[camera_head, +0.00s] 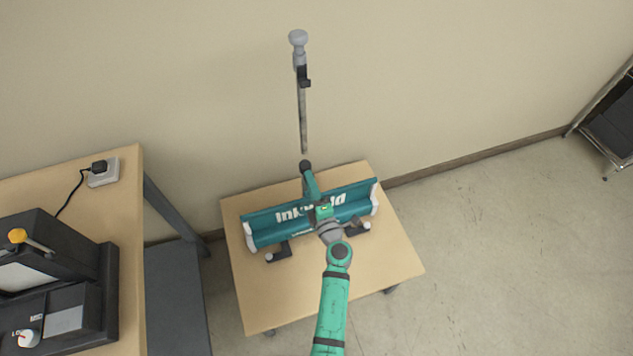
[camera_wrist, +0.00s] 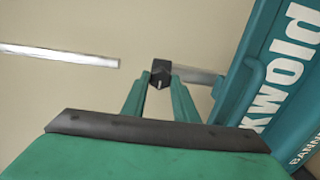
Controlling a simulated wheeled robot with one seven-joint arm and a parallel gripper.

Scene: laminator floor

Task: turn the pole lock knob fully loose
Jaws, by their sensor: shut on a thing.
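The black pole lock knob (camera_wrist: 160,68) sits between the tips of my gripper (camera_wrist: 160,82) in the wrist view, with a small pale mark on its near face. My gripper (camera_head: 308,180) is shut on the knob, which also shows as a dark cap (camera_head: 305,165) in the head view. A short grey pole piece (camera_wrist: 196,77) runs from the knob toward the teal banner stand base (camera_wrist: 285,75). The upper pole (camera_wrist: 60,54) appears apart from the knob, with a gap between. In the head view, this pole (camera_head: 303,120) carries a grey top.
The banner base (camera_head: 265,227) lies on a small wooden table (camera_head: 290,305). At the left, a wooden bench (camera_head: 128,230) holds a black machine (camera_head: 95,285) and a socket box (camera_head: 103,172). A dark shelf (camera_head: 612,125) stands far right. The floor at right is clear.

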